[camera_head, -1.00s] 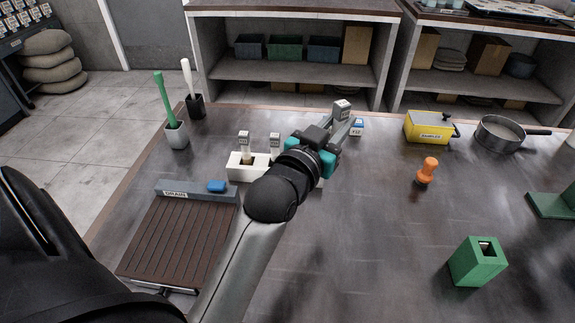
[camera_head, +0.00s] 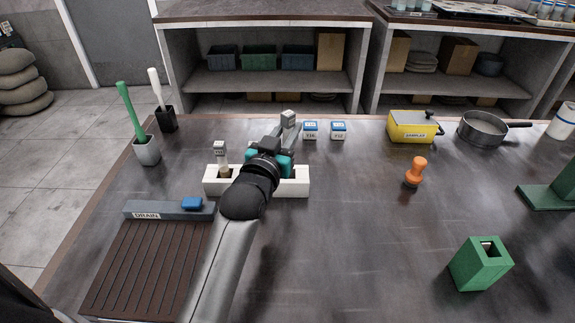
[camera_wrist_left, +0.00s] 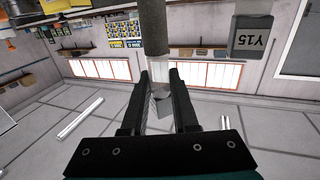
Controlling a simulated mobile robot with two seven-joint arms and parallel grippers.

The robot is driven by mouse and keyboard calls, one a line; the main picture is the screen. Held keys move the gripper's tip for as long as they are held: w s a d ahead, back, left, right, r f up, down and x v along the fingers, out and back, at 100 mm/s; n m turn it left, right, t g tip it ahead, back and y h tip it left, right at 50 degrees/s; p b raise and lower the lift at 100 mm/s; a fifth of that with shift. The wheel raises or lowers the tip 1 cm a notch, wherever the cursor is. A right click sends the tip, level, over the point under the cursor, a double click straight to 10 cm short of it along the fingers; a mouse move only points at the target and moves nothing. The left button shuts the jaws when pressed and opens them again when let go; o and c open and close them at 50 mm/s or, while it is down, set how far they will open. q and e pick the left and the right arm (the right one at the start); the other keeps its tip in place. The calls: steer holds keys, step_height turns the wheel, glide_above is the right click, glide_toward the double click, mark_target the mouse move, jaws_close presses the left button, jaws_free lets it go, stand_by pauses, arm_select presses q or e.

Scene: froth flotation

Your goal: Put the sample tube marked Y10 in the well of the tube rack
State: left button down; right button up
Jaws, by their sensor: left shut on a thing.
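The cap's label is too small to read. The left wrist view shows the grey tube (camera_wrist_left: 154,30) between my fingers (camera_wrist_left: 160,95). It also shows a dark cap marked Y15 (camera_wrist_left: 250,38), apart from the held tube. Another labelled tube (camera_head: 221,155) stands upright in the rack's left part. My arm and gripper hide the rack's middle. My right gripper is not in view.
Two blue-topped labelled pieces (camera_head: 310,130) (camera_head: 338,130) stand behind the rack. An orange stamp (camera_head: 414,173) and green holder (camera_head: 481,264) stand right; table between is clear.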

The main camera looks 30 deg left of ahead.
arm_select(q)
step_height(320, 180, down, 3)
steer(key=shift+f+b, duration=0.15)
steer(key=shift+b, duration=0.2)
step_height(320, 180, down, 4)
steer(key=shift+r+b, duration=0.2)
steer(key=shift+b, duration=0.5)
steer(key=shift+f, duration=0.25)
steer(key=c, duration=1.1)
jaws_free()
steer(key=shift+f, duration=0.15)
steer(key=o, duration=0.4)
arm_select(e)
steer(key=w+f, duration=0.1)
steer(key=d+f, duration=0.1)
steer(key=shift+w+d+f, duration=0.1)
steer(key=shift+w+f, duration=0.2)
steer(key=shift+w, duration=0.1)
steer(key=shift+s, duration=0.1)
